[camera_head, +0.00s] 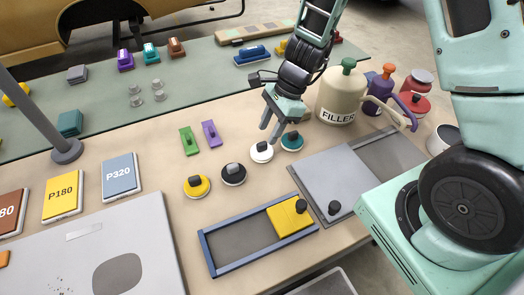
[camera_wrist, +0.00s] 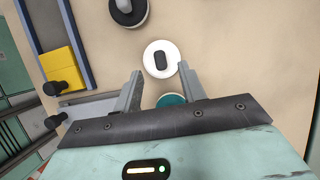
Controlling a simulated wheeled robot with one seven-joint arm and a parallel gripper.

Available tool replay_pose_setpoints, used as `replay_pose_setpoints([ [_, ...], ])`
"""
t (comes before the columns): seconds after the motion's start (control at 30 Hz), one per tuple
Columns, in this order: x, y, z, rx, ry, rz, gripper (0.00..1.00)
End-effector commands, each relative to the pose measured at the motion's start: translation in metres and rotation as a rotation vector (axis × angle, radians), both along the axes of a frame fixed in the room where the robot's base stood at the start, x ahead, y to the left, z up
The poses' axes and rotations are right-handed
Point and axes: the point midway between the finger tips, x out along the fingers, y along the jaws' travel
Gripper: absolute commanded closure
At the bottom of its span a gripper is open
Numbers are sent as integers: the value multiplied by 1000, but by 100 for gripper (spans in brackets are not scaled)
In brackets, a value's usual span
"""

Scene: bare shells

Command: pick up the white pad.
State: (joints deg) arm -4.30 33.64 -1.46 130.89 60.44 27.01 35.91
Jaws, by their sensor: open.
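The white pad (camera_head: 261,152) is a round disc with a black knob, lying on the beige bench top. In the wrist view the white pad (camera_wrist: 161,58) shows whole, mostly just beyond my fingertips. My gripper (camera_head: 270,134) is open and empty, pointing down close above the pad. In the wrist view my gripper (camera_wrist: 160,69) has its two fingers spread toward either side of the pad's near edge. The teal pad (camera_head: 292,141) lies just right of the white one. In the wrist view the teal pad (camera_wrist: 171,100) is partly hidden behind my gripper.
A dark pad with a white rim (camera_head: 233,176) and a yellow round pad (camera_head: 197,188) lie to the left. A blue frame (camera_head: 215,262) with a yellow block (camera_head: 286,218) is in front. The filler jug (camera_head: 338,95) stands behind right. Green (camera_head: 189,141) and purple (camera_head: 211,134) pieces lie behind left.

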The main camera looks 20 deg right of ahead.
Motion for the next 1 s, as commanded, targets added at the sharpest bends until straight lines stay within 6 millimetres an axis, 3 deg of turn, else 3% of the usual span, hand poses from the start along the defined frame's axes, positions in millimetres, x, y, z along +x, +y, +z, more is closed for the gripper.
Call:
replay_pose_setpoints([
  [0.23, 0, 13, -35, 1, 3, 0, 59],
  [0.57, 1, 16, -41, 0, 1, 0, 59],
  [0.7, 0, 16, -41, 0, 1, 1, 95],
  [0.73, 0, 16, -41, 0, 1, 1, 100],
  [1.0, 1, 16, -40, 0, 1, 1, 100],
])
